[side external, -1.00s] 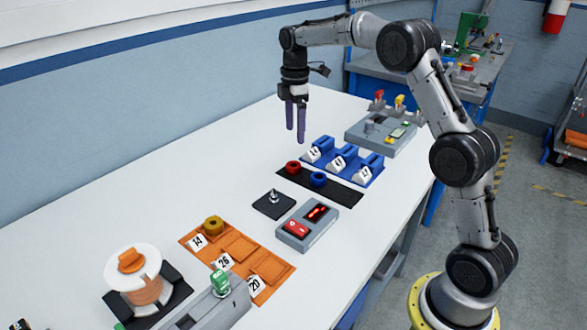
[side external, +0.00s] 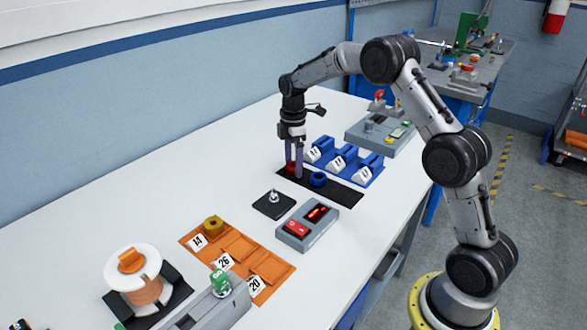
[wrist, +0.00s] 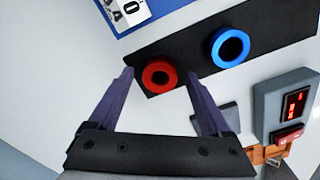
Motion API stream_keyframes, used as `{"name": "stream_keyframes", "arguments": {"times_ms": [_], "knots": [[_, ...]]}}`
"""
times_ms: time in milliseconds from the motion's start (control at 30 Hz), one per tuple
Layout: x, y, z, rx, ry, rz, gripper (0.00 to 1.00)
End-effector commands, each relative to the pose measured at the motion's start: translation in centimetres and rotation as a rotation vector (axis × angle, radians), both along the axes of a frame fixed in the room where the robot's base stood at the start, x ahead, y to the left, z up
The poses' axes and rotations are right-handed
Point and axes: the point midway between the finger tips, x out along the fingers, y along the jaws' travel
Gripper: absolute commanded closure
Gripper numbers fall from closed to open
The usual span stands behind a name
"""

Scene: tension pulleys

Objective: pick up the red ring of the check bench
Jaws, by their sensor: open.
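The red ring (wrist: 159,76) lies on a black mat (wrist: 188,53) near its end, with its dark centre hole facing up. In the side external view the red ring (side external: 291,168) is partly hidden behind my fingers. My gripper (side external: 294,172) is low over that end of the mat, pointing down, with its purple fingers apart. In the wrist view my gripper (wrist: 158,78) has one finger on either side of the red ring, and nothing is clamped. I cannot tell whether the fingers touch the ring.
A blue ring (side external: 318,179) lies close by on the same mat. A blue numbered rack (side external: 345,160) stands behind it. A grey box with a red display (side external: 306,225) and a dark pad with a metal post (side external: 273,204) are in front. An orange tray (side external: 238,248) with a yellow ring is nearer the camera.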

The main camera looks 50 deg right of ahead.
Motion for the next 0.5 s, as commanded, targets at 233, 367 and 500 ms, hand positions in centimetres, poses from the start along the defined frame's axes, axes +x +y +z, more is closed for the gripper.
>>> {"name": "stream_keyframes", "arguments": {"times_ms": [233, 367, 500], "knots": [[0.0, 0.0, 0.02, 0.0, 0.0, 0.0, 0.35], [0.0, 0.0, 0.04, 0.0, 0.0, 0.0, 0.59], [0.01, -0.01, 0.05, 0.0, 0.0, 0.0, 0.84]]}}
